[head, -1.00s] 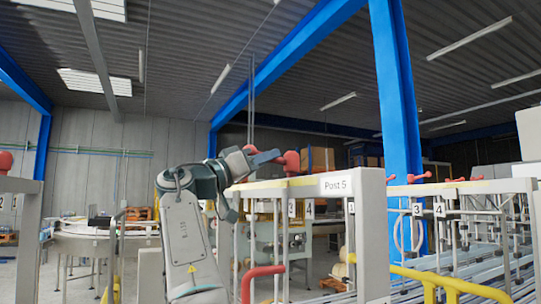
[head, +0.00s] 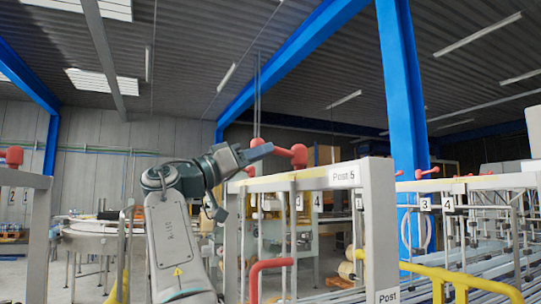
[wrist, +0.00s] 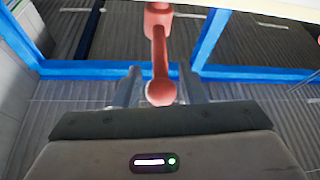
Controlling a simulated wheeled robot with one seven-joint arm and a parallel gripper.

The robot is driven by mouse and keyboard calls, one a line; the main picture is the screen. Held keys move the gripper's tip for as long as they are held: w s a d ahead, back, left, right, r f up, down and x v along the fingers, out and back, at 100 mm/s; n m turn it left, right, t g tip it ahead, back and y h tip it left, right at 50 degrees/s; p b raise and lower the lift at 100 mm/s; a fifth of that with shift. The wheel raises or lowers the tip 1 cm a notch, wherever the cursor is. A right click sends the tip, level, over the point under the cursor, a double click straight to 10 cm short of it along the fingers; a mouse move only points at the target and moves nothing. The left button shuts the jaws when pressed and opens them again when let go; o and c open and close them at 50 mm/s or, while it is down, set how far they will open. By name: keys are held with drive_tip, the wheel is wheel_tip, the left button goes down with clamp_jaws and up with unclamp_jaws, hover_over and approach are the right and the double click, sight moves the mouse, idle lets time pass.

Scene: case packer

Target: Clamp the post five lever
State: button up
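The post five lever is red and sits on the top rail of the frame with the "Post 5" sign (head: 344,175). In the head view its red hub (head: 299,155) shows just right of my gripper (head: 264,151). In the wrist view the lever (wrist: 159,50) points toward me, and its rounded knob end lies between my two fingers (wrist: 161,90). The fingers are apart with a gap on each side of the knob, so my gripper looks open around it. Part of the lever is hidden behind my fingers in the head view.
Another red knob (head: 249,171) shows on the rail below my gripper. More red levers are on the right-hand frame (head: 428,170). A blue column (head: 402,90) rises behind.

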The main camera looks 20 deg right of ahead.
drive_tip(key=b+v, duration=0.1)
drive_tip(key=v, duration=0.8)
drive_tip(key=shift+a+b, duration=0.3)
drive_tip(key=shift+a, duration=0.1)
drive_tip(key=shift+f, duration=0.1)
